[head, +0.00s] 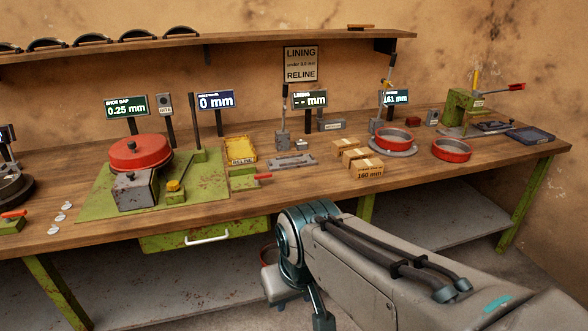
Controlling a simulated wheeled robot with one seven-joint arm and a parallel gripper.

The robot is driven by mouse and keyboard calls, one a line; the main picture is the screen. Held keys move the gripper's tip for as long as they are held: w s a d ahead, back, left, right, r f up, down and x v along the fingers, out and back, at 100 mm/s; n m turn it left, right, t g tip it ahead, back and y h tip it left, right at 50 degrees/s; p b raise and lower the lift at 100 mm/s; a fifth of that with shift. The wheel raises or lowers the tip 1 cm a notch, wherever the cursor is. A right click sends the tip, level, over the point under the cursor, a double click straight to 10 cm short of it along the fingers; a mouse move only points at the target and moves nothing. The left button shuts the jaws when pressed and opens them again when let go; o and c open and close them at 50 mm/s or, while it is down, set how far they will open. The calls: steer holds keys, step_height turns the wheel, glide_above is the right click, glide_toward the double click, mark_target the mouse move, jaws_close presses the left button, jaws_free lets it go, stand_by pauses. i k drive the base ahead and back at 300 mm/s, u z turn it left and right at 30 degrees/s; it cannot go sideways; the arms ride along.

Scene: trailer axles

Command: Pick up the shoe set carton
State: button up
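Small brown cardboard cartons stand close together on the bench top, right of the middle in the head view. The front carton (362,167) has pale tape on top and "160 mm" printed on its front face. Two more cartons, one in the middle (355,154) and one at the back (345,143), sit just behind it, partly overlapped. No label in view says "shoe set". My arm crosses the lower right, in front of the bench and below the cartons. I cannot make out my gripper's fingers in this view.
The wooden bench (310,192) has a clear strip along its front edge. A grey slotted plate (292,161) and green fixture (100,205) lie left.

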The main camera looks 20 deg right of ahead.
mark_target(359, 153)
steer(key=u, duration=0.3)
steer(key=k, duration=0.45)
steer(key=u, duration=0.2)
steer(key=i, duration=1.35)
steer(key=z, duration=1.65)
steer(key=i, duration=0.75)
steer(key=z, duration=0.8)
